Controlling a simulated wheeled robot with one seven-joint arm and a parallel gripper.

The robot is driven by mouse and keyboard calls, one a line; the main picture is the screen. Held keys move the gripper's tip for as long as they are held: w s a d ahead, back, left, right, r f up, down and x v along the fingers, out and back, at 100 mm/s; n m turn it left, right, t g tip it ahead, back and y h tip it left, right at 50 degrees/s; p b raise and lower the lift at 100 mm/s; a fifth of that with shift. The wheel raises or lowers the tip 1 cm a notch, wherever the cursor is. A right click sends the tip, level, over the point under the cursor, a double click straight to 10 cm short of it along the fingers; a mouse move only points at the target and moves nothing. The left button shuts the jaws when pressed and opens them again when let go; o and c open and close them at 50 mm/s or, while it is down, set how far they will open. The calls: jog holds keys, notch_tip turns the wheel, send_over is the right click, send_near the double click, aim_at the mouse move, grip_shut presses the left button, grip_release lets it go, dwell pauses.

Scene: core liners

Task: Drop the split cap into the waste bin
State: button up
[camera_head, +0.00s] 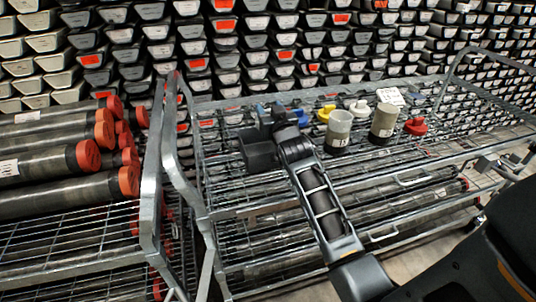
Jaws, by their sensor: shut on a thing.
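My gripper (266,120) is above the rear right part of the dark grey open-topped waste bin (257,155), which stands on the wire trolley shelf. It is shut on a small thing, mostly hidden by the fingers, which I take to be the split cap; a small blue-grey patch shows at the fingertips. I cannot make out a split. My gripper and wrist cover part of the bin's right side, and the bin's inside is too dark to read.
Right of my gripper on the wire trolley (235,210) are a blue cap (300,117), yellow cap (326,113), white cap (359,108), red cap (415,127) and two labelled cups (339,131) (383,123). A rack of red-capped tubes (60,160) stands left. Stacked trays (250,45) fill the back.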

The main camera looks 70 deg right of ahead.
jog(key=o, duration=1.1)
jog(key=b+v, duration=0.1)
jog(key=v, duration=0.7)
jog(key=shift+d, duration=0.1)
